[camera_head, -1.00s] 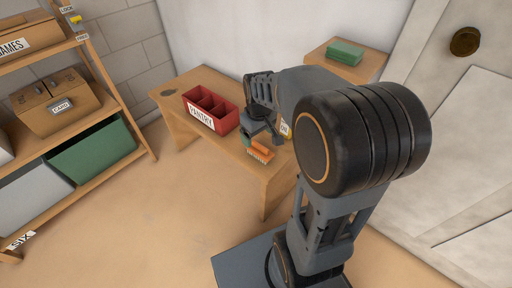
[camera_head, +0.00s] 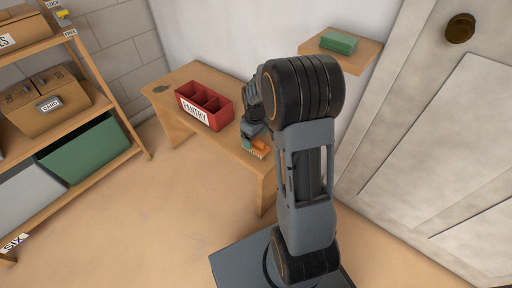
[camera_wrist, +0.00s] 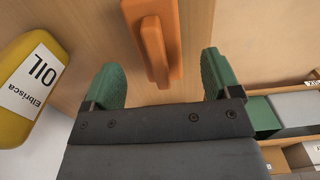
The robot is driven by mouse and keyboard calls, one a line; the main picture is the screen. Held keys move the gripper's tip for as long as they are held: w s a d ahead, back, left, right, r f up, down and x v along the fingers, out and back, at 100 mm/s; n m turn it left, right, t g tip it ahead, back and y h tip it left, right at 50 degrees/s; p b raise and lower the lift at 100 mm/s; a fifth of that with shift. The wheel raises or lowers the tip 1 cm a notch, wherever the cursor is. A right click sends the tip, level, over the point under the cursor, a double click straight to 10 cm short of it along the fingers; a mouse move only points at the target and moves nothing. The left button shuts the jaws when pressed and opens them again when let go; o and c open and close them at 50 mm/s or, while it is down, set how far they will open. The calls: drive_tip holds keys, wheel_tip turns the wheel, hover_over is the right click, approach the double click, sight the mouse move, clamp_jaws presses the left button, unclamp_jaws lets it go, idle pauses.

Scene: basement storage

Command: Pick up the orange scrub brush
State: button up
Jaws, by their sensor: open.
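The orange scrub brush (camera_head: 259,145) lies on the wooden table (camera_head: 265,177) near its front right corner, partly hidden by my gripper in the head view. In the wrist view the brush (camera_wrist: 153,38) runs from the top edge down to between my fingers. My gripper (camera_wrist: 164,78) is open, with one green fingertip on each side of the brush's lower end. Gaps show between the brush and both fingers. Whether the fingertips are at the brush's height is not clear.
A red PANTRY bin (camera_head: 205,105) is on the table. A shelf rack (camera_head: 100,85) stands at left, a small wall shelf (camera_head: 342,55) at back right, a door (camera_head: 440,130) at right.

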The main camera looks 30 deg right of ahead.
sight(255, 145)
drive_tip(key=shift+w+f+b, duration=0.1)
drive_tip(key=shift+f+b, duration=1.3)
drive_tip(key=shift+f, duration=1.2)
drive_tip(key=shift+c, duration=0.3)
drive_tip(key=c, duration=1)
drive_tip(key=shift+r, duration=0.15)
